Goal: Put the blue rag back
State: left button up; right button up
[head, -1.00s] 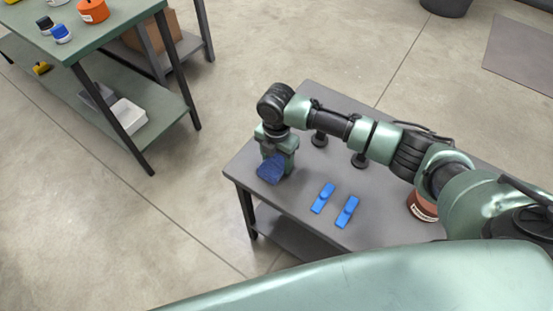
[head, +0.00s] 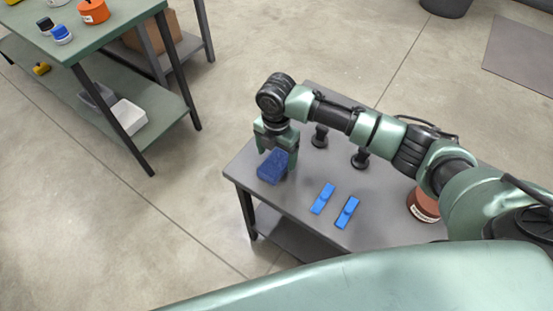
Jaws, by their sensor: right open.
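The blue rag (head: 272,167) is a dark blue bundle at the left end of the grey table (head: 300,222). My right gripper (head: 276,154) points down just above and behind the rag, its jaws open. The rag appears to rest on the tabletop below the fingers; any contact between them is hard to tell. My left gripper is not in view.
Two blue clip-like pieces (head: 323,198) (head: 347,212) lie near the table's front edge. Two black upright pieces (head: 320,137) (head: 360,158) stand behind, and a reddish-brown round container (head: 423,206) is at right. A green workbench (head: 95,40) stands at upper left.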

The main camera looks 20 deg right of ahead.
aim_at(277, 162)
notch_tip(277, 162, up, 9)
dwell(0.3)
